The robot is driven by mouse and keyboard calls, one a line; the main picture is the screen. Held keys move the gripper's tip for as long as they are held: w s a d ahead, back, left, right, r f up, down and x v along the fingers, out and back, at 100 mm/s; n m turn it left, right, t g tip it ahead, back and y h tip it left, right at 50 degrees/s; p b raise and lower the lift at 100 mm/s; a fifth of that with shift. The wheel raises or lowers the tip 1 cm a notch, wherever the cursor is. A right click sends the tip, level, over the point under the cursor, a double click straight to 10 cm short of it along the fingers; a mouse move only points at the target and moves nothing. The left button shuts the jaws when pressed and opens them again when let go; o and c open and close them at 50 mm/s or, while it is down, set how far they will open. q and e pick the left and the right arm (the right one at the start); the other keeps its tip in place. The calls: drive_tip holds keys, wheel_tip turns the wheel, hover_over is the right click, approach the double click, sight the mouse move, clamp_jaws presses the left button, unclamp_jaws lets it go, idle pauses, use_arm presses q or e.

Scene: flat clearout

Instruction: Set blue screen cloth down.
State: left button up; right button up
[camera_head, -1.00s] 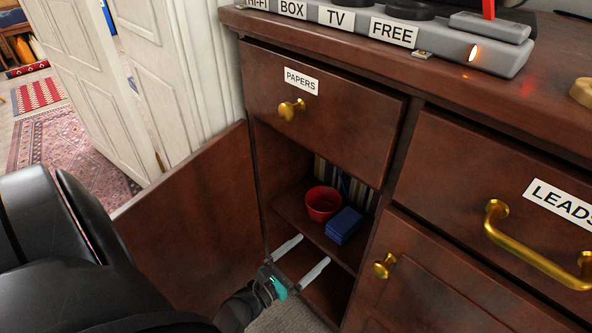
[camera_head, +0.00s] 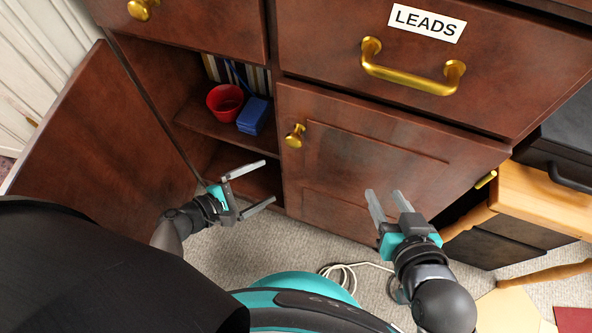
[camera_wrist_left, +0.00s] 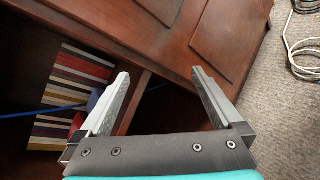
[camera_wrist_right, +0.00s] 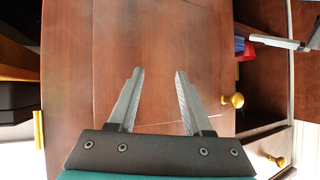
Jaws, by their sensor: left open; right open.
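The blue screen cloth (camera_head: 253,116) appears to be the folded blue stack on the cabinet's upper inner shelf, beside a red bowl (camera_head: 225,102). A bit of blue also shows behind a finger in the left wrist view (camera_wrist_left: 95,99). My left gripper (camera_head: 269,182) is open and empty, in front of the open compartment and below the shelf with the cloth. My right gripper (camera_head: 386,203) is open and empty, in front of the closed cabinet door (camera_head: 360,165). Neither gripper touches the cloth.
The open cabinet door (camera_head: 95,150) stands at the left. Striped book spines (camera_head: 237,73) stand behind the bowl. The LEADS drawer (camera_head: 420,60) is shut above. A wooden stool or table (camera_head: 540,200) stands at the right. A white cable (camera_head: 345,270) lies on the carpet.

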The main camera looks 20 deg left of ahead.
use_arm(q)
drive_tip(key=s+d+r+m+y, duration=0.1)
drive_tip(key=d+r+m, duration=0.4)
drive_tip(key=m, duration=0.6)
drive_tip(key=s+d+r+m+y, duration=0.1)
drive_tip(key=d+r+m+y, duration=0.1)
drive_tip(key=d+r+m, duration=0.3)
wheel_tip(320, 180, up, 4)
drive_tip(key=m, duration=0.6)
drive_tip(key=shift+s+r+m, duration=0.15)
drive_tip(key=shift+s+m, duration=0.25)
drive_tip(key=shift+g+y+p, duration=0.3)
drive_tip(key=shift+p, duration=0.05)
